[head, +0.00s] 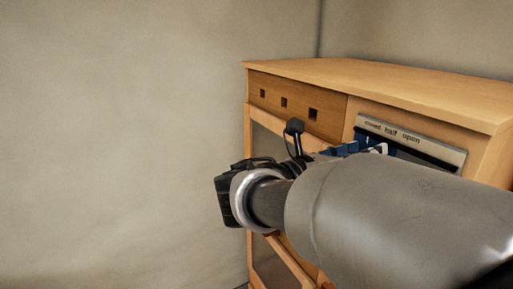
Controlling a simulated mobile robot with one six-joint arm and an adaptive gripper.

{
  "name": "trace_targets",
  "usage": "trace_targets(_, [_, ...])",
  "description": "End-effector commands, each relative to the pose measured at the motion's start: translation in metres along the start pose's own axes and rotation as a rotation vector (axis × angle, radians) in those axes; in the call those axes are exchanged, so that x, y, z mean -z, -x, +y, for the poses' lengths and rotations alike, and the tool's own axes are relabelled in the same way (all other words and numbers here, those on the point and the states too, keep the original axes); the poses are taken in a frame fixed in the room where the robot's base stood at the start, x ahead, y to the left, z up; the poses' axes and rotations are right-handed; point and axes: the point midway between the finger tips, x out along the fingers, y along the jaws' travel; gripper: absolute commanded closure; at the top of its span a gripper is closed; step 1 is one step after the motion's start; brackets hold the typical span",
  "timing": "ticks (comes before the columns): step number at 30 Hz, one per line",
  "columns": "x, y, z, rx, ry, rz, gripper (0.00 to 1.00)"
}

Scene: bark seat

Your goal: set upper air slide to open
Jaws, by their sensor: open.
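The upper air slide (440,147) is a grey metal plate on the upper right front of a wooden cabinet. It is lettered along its top, with "half" and "open" legible and a blurred word to their left. A dark slot runs below the lettering. My gripper (377,148) shows as blue parts with a pale tip in front of the left part of the plate. It is open. My arm hides most of the gripper and the lower part of the plate. I cannot make out the slide's knob or its setting, nor whether the gripper touches it.
The wooden cabinet (400,85) stands near the room corner. Its left face has several small square holes and a framed dark panel (268,150) below. My arm covers the lower right. A bare wall (110,130) fills the left.

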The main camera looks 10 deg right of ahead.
Motion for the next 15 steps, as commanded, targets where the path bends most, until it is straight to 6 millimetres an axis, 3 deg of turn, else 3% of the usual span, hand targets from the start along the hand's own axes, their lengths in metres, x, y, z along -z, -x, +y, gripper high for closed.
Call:
trace_targets(10, [-0.0002, -0.0049, 0.0, 0.0, 0.0, -0.001, 0.55])
trace_targets(15, [-0.0002, -0.0047, 0.0, 0.0, 0.0, -0.001, 0.65])
